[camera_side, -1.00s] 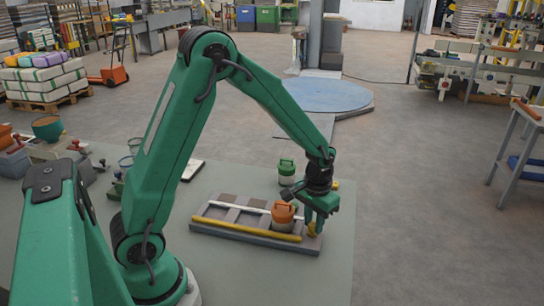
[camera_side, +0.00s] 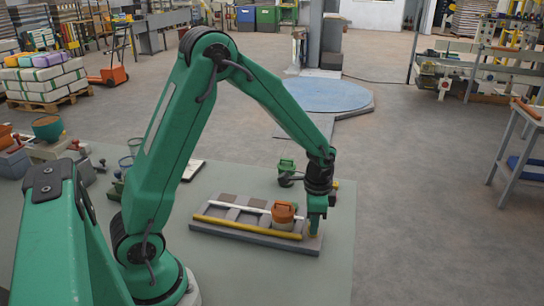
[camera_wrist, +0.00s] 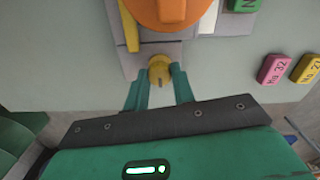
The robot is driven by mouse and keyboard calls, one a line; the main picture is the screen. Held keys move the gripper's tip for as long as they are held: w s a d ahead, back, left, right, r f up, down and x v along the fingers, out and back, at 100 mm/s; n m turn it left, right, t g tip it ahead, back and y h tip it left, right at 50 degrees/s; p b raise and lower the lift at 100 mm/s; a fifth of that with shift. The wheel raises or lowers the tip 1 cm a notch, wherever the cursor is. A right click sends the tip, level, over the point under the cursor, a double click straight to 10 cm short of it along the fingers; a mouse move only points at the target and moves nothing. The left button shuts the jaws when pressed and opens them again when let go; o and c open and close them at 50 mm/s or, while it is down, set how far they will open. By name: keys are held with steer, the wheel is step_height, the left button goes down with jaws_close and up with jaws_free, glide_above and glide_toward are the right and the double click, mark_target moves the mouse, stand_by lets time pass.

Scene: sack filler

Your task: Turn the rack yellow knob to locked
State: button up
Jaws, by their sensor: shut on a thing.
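The yellow knob (camera_wrist: 159,70) shows in the wrist view between the two green fingers of my gripper (camera_wrist: 160,88). The fingers are shut on it from both sides. In the side view my gripper (camera_side: 315,228) points down at the right end of the grey rack (camera_side: 225,238), and it mostly hides the knob there. The knob's turn position and any locked marking cannot be made out.
An orange-lidded canister (camera_side: 284,213) stands on the rack close to my gripper. A yellow bar (camera_side: 245,228) runs along the rack's front. Pink (camera_wrist: 275,69) and yellow (camera_wrist: 307,68) labelled blocks lie right in the wrist view.

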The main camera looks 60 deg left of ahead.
stand_by(0.3)
steer(key=o, duration=1)
steer(key=shift+r, duration=0.1)
steer(key=shift+r, duration=3.8)
steer(key=shift+r, duration=0.1)
